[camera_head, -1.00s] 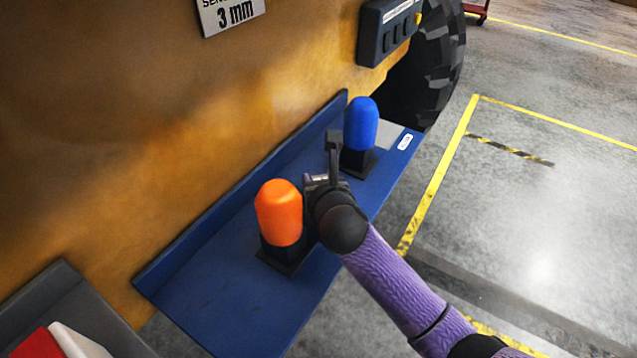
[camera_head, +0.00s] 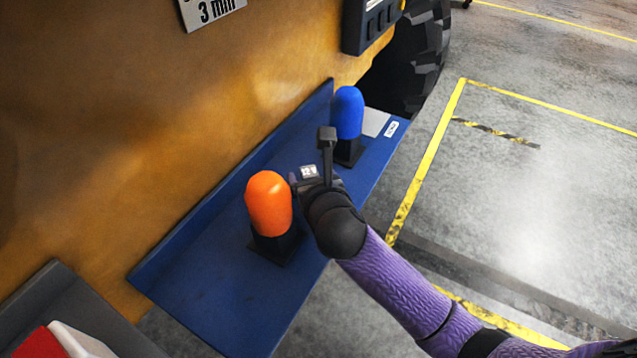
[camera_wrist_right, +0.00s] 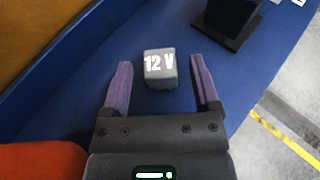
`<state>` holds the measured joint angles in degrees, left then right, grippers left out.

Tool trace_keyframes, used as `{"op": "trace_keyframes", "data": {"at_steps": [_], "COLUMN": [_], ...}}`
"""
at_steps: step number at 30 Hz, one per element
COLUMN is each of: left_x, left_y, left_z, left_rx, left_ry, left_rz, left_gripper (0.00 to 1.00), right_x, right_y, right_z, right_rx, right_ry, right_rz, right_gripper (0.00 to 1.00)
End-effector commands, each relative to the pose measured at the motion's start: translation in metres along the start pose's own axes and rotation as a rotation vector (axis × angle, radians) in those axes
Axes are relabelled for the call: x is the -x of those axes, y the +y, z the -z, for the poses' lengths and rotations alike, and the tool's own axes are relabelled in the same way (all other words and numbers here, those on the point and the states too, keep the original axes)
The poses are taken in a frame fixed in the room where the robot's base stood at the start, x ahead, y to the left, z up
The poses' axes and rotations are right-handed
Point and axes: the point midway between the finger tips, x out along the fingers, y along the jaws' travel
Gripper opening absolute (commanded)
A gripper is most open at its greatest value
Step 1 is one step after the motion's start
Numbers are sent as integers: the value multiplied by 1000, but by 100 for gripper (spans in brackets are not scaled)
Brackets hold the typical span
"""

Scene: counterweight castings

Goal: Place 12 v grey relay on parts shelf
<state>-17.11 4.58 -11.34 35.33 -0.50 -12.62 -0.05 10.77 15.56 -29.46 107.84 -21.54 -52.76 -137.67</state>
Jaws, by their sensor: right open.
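The grey 12 V relay (camera_wrist_right: 160,70) is a small block with white "12 V" lettering, standing on the blue parts shelf (camera_head: 215,300). In the head view the relay (camera_head: 309,172) shows just beside my right gripper (camera_head: 315,160). In the right wrist view my right gripper (camera_wrist_right: 160,80) is open, with one purple finger on each side of the relay and gaps between. The gripper's body hides part of the shelf. My left gripper is not in view.
An orange-capped post (camera_head: 268,205) stands on the shelf left of my right gripper, very close. A blue-capped post (camera_head: 347,115) stands behind it. A grey tray (camera_head: 55,285) with red and white items is at lower left.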

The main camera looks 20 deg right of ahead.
Motion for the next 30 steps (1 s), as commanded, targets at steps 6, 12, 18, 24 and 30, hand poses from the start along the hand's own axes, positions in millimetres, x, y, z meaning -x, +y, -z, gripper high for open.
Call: {"op": "trace_keyframes", "data": {"at_steps": [6, 12, 18, 24, 30], "left_x": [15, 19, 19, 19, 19], "left_y": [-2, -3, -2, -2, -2], "left_z": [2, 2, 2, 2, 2], "left_rx": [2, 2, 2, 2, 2], "left_ry": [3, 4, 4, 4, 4], "left_rz": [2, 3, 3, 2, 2], "left_gripper": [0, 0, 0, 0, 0], "right_x": [53, 78, 83, 83, 82], "right_y": [0, 0, 0, 0, 0], "right_z": [-2, -1, 0, 0, 0], "right_rx": [1, 1, -1, 0, -3], "right_ry": [0, 0, 0, 0, 1], "right_rz": [-2, -1, 0, 0, 0], "right_gripper": [78, 78, 78, 78, 78]}}
